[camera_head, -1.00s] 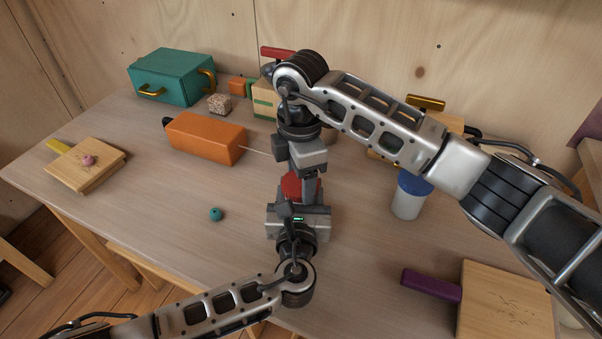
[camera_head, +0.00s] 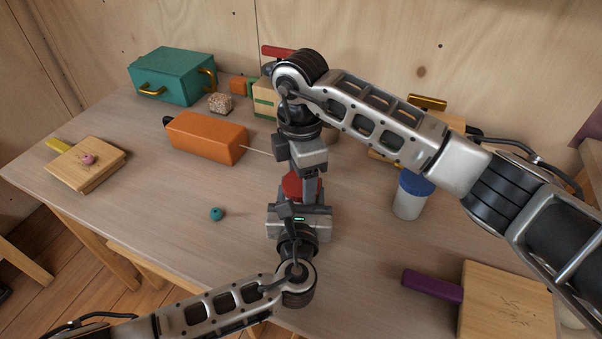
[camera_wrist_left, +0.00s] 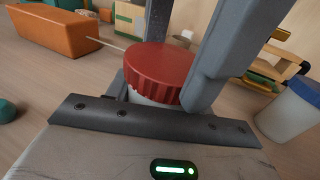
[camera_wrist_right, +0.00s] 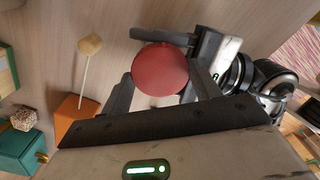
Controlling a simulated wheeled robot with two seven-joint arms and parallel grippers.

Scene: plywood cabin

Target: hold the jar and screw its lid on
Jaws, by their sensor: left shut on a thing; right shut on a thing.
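The jar (camera_wrist_left: 148,98) has a pale body, of which only a strip shows under its red lid (camera_wrist_left: 160,68). The lid also shows from above in the right wrist view (camera_wrist_right: 160,70) and partly in the head view (camera_head: 291,185). The lid sits on top of the jar and looks about level; I cannot tell how tightly it is seated. My left gripper (camera_head: 299,208) is shut on the jar's body from the near side, low over the table. My right gripper (camera_head: 308,190) comes from above and is shut on the lid, a finger on each side. The grippers hide most of the jar.
A white cup with a blue top (camera_head: 411,195) stands to the right. An orange block (camera_head: 206,138) and a teal ball (camera_head: 216,214) lie to the left. A teal case (camera_head: 172,75) is at the back. A board (camera_head: 505,305) with a purple handle (camera_head: 432,285) lies front right.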

